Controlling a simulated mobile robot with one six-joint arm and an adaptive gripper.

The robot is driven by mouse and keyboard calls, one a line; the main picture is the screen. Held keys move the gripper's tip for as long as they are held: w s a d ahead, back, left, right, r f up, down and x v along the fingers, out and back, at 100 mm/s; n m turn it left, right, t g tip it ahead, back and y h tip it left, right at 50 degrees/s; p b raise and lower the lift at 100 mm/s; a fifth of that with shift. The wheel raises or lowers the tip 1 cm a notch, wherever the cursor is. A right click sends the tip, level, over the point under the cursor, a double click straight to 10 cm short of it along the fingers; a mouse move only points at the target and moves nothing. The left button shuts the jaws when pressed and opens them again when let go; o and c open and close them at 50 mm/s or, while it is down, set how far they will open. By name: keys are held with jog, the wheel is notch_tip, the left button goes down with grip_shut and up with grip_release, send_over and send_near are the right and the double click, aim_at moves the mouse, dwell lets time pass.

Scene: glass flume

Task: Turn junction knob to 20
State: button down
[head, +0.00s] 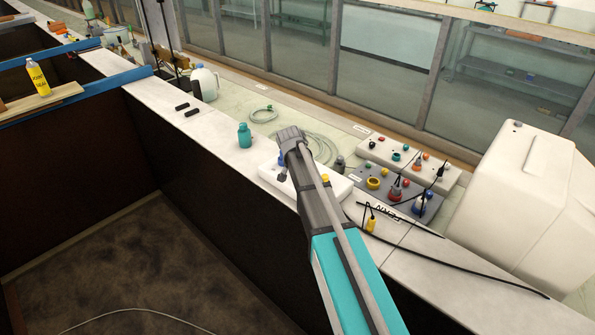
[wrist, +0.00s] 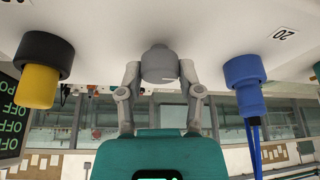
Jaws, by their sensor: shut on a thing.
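My gripper (wrist: 160,85) is shut on a grey round knob (wrist: 159,62) on a white panel (wrist: 205,22), one finger on each side. The wrist view is upside down. The knob has a short pale mark on its rim, pointing to the right. A label reading 20 (wrist: 284,33) lies on the panel to the right of the knob. In the head view my gripper (head: 291,140) is over the white junction box (head: 335,188), and it hides the knob there.
A yellow-and-black connector (wrist: 42,70) and a blue one with a cable (wrist: 246,85) flank the knob. A teal bottle (head: 244,135) stands left of the box. Grey and white connector boxes (head: 373,198) and a big white tank (head: 520,190) are to the right.

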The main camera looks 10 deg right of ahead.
jog(key=shift+s, duration=0.15)
jog(key=shift+c, duration=1.3)
grip_release()
jog(key=shift+s+r, duration=0.1)
jog(key=shift+w+r, duration=0.1)
jog(key=shift+w, duration=0.1)
